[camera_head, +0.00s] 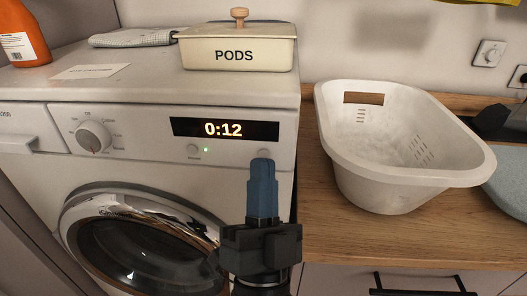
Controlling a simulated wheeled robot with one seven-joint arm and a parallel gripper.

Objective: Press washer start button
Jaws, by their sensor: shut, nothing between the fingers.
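The white washer (150,170) stands at the left, its front facing me. Its dark display (224,129) reads 0:12. Below the display are a round button (193,151) at the left, a small lit green light (206,150) and another round button (264,152) at the right, partly hidden by my fingertips. My gripper (262,165) is shut and empty, its blue fingers pointing up the picture just below the right button. I cannot tell whether they touch it. The dial (93,137) is further left and the round door (140,250) is closed.
A cream PODS box (238,52), a folded cloth (133,38), a paper (91,72) and an orange bottle (22,30) are on the washer top. A white basket (400,140) sits on the wooden counter (400,240) to the right. A dark drawer handle (418,291) sticks out below.

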